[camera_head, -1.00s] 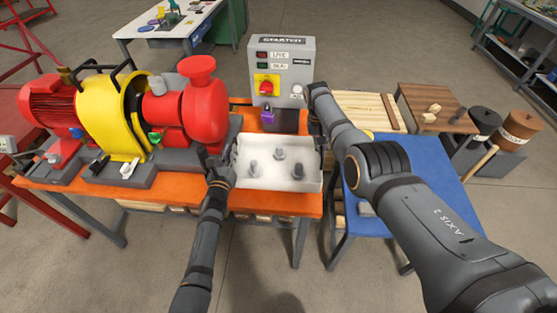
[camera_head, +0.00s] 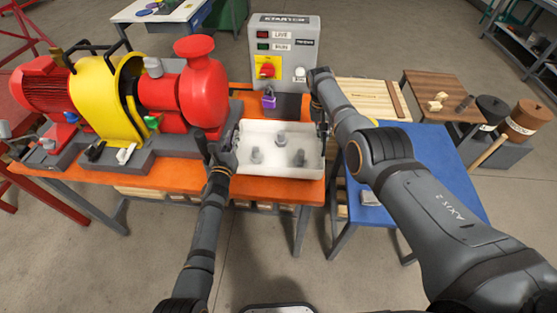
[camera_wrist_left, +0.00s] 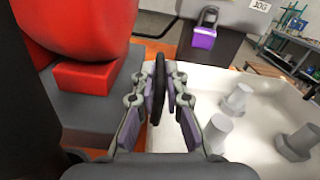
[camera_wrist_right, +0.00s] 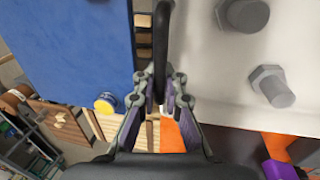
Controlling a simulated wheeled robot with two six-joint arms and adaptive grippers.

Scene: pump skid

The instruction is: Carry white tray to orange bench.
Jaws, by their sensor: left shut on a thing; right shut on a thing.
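The white tray (camera_head: 280,167) is at the right part of the orange bench (camera_head: 290,190), in front of the grey starter box. It looks level and holds three grey bolts (camera_head: 281,140). I cannot tell whether it rests on the bench top or hangs just above it. My left gripper (camera_head: 224,158) is shut on the tray's left black handle, which shows between the fingers in the left wrist view (camera_wrist_left: 158,92). My right gripper (camera_head: 321,130) is shut on the right black handle, seen in the right wrist view (camera_wrist_right: 161,50).
The red and yellow pump (camera_head: 128,95) fills the bench left of the tray. The starter box (camera_head: 283,50) with a purple padlock (camera_head: 269,101) stands behind it. A blue table (camera_head: 440,165) is close on the right, under my right arm. Wooden tops (camera_head: 370,98) lie beyond.

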